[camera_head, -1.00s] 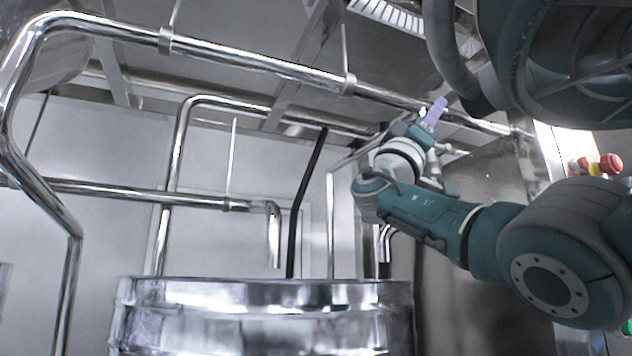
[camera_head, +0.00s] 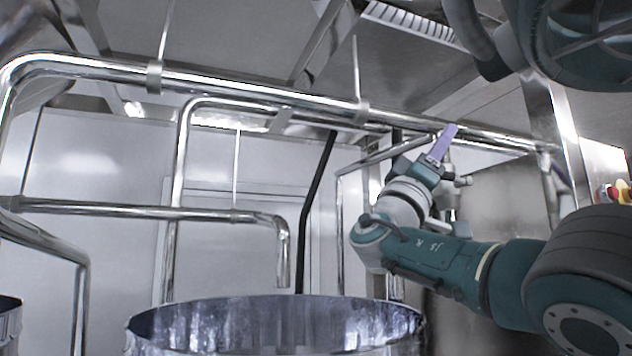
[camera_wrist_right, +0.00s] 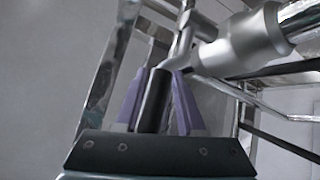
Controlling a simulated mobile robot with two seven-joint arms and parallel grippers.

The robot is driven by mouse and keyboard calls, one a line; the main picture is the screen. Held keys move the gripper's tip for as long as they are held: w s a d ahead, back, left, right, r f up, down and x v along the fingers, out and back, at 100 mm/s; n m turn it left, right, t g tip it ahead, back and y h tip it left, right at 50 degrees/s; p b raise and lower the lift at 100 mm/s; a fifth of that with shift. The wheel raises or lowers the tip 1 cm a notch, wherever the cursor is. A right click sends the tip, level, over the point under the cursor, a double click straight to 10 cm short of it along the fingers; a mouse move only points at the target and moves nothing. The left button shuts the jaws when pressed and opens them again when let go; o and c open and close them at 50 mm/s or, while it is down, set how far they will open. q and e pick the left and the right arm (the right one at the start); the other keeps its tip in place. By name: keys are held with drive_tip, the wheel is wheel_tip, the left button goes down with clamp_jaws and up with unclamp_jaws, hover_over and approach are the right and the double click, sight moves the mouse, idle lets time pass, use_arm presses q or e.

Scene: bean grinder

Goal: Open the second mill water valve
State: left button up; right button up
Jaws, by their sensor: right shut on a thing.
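My right gripper (camera_head: 445,142) is up by the overhead pipes at the right of the head view. In the right wrist view its two purple fingers (camera_wrist_right: 160,105) are shut on a black valve handle (camera_wrist_right: 153,98), one on each side. The handle joins a metal stem leading to a thick grey valve body (camera_wrist_right: 240,45) on a pipe. In the head view part of the valve (camera_head: 460,182) shows just right of the gripper; the handle is hidden there. My left gripper is not in view.
An open metal vat (camera_head: 150,330) stands below, with a bent outlet pipe (camera_head: 283,255) above it. A long shiny pipe (camera_head: 250,90) runs overhead towards the gripper. A dark slanted pipe (camera_head: 318,195) stands behind. Red and yellow buttons (camera_head: 618,190) are at the far right.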

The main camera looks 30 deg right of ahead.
drive_tip(key=a+f+b, duration=0.2)
drive_tip(key=a+b, duration=0.7)
drive_tip(key=a, duration=0.1)
drive_tip(key=shift+w+a+f, duration=0.25)
drive_tip(key=shift+a+f, duration=0.05)
idle(0.5)
drive_tip(key=shift+b, duration=0.55)
idle(0.3)
